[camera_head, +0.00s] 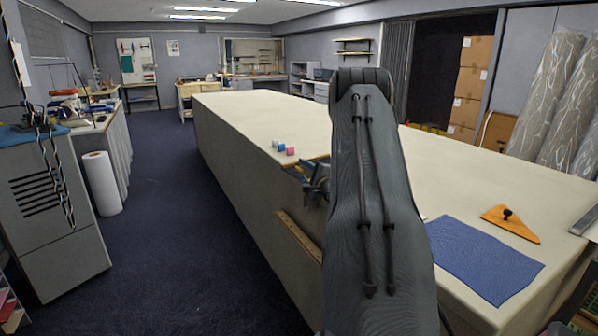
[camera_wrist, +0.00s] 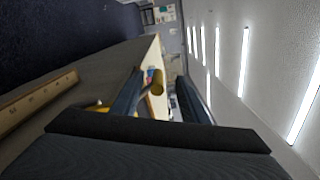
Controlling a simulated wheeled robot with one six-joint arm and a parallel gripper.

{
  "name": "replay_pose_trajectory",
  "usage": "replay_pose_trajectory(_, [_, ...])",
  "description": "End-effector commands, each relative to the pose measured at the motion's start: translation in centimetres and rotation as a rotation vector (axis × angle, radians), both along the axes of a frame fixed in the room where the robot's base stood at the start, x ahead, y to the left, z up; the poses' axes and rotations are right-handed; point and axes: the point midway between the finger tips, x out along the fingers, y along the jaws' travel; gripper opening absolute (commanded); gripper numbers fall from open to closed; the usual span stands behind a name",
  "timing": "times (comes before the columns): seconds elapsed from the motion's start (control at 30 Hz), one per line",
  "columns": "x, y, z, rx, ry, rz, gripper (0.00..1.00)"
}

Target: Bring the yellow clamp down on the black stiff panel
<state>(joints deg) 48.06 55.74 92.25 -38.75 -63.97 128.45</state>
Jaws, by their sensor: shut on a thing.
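My gripper (camera_head: 315,185) is beside the near long side of the table, partly hidden behind my arm. In the wrist view my two dark fingers (camera_wrist: 163,95) stand apart with the yellow clamp (camera_wrist: 158,88) between them. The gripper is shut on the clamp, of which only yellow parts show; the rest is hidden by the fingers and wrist. I cannot make out the black stiff panel in either view; my arm covers part of the tabletop.
The long cream table (camera_head: 245,110) has several small coloured blocks (camera_head: 282,147) left of my arm. A blue cloth (camera_head: 480,257) and an orange triangle with a black knob (camera_head: 511,222) lie at right. A wooden strip (camera_head: 298,236) runs along the table's side.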

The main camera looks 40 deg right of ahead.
Motion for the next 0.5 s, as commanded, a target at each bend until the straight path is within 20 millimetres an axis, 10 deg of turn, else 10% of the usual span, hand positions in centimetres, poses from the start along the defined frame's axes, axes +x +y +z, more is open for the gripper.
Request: replay_pose_trajectory(0.5, [-5.9, 1.8, 0.1, -0.002, 0.000, 0.003, 0.33])
